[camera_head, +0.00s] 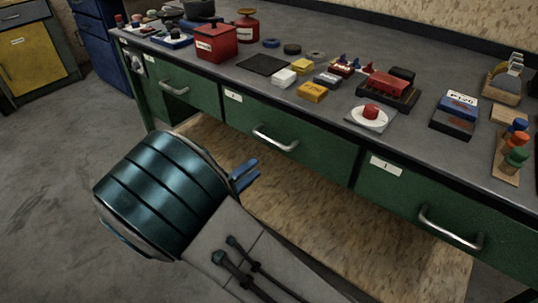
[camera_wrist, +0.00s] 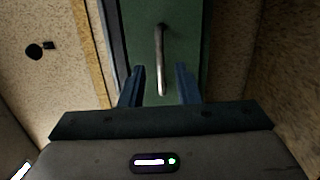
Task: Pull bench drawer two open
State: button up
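The green bench has a row of three drawers, all shut in the head view. The middle drawer (camera_head: 315,153) bears a small white label and a silver bar handle (camera_head: 275,139); I take it for drawer two, though the label is too small to read surely. My gripper (camera_head: 245,175) is below and left of that handle in the head view. In the wrist view my gripper (camera_wrist: 160,88) has its blue fingers apart. A metal handle (camera_wrist: 160,58) on a green drawer front (camera_wrist: 185,30) runs into the gap between them. I cannot tell whether they touch it.
The left drawer (camera_head: 185,85) and right drawer (camera_head: 440,205) flank the middle one. A wooden shelf (camera_head: 300,215) lies below. The bench top holds a red box (camera_head: 216,42), a white plate (camera_head: 366,119) with a red object and several small items. Open floor lies left.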

aim_at(270, 140)
jog(key=w+d, duration=0.1)
jog(key=w, duration=0.2)
jog(key=w+d+r+t+b, duration=0.1)
jog(key=w+d, duration=0.1)
jog(key=w, duration=0.2)
jog(key=w+d+n+t+y+b, duration=0.1)
jog(key=w+d, duration=0.1)
jog(key=w, duration=0.1)
jog(key=shift+w+r, duration=0.15)
jog(key=shift+w, duration=0.05)
grip_shut()
